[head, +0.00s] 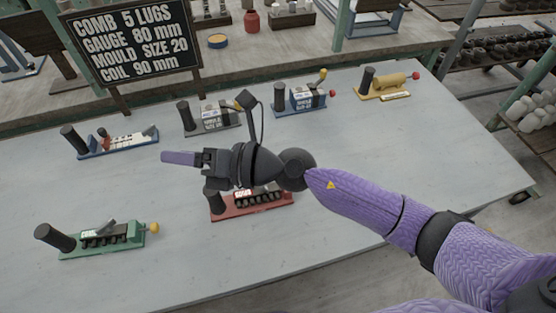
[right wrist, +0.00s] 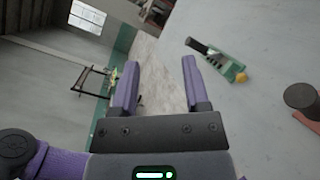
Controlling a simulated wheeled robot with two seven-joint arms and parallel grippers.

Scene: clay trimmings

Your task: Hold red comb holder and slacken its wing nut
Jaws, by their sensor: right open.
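The red comb holder (head: 252,204) lies on the grey table near its middle. It has a red base, a row of dark lugs and a black upright handle at its left end. My right forearm and wrist hang over its back part, and its wing nut cannot be made out. My right gripper (head: 180,158) points left above the table, open and empty, apart from the holder. In the right wrist view its two purple fingers (right wrist: 157,80) are spread with nothing between them. A dark handle top (right wrist: 300,96) shows at the right edge there. My left gripper is not in view.
A green holder (head: 100,240) stands front left; it also shows in the right wrist view (right wrist: 222,65). A blue holder (head: 118,145), a grey one (head: 210,120), another blue one (head: 300,98) and a yellow one (head: 385,85) stand behind. A black sign (head: 130,40) stands at the back.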

